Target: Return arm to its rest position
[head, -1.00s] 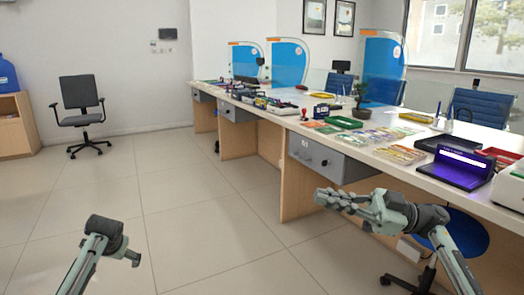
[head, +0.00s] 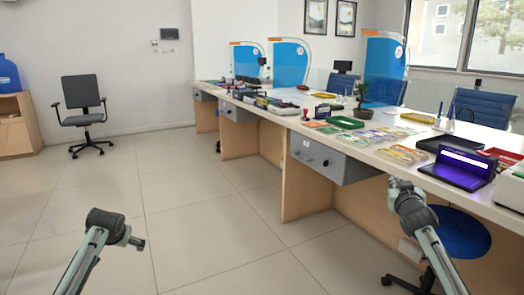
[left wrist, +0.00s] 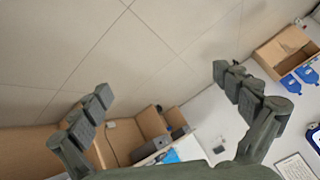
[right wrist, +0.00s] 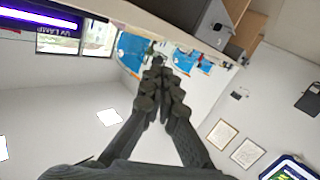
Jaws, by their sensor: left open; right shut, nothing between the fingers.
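My right arm rises from the lower right of the head view, in front of the counter. Its gripper (head: 397,185) is foreshortened there, close to the counter's front edge; I cannot tell from this view whether it touches. In the right wrist view the right gripper's fingers (right wrist: 158,68) are together with nothing between them. My left arm is at the lower left of the head view, over open floor, with little of its gripper (head: 138,243) showing. In the left wrist view the left gripper (left wrist: 163,84) has its fingers wide apart and empty.
The long counter (head: 352,148) carries banknote stacks (head: 402,154), a green tray (head: 345,122) and a purple-lit UV lamp (head: 458,167). A grey drawer unit (head: 330,160) hangs beneath. A blue stool (head: 455,235) stands below right. The tiled floor (head: 205,225) is clear.

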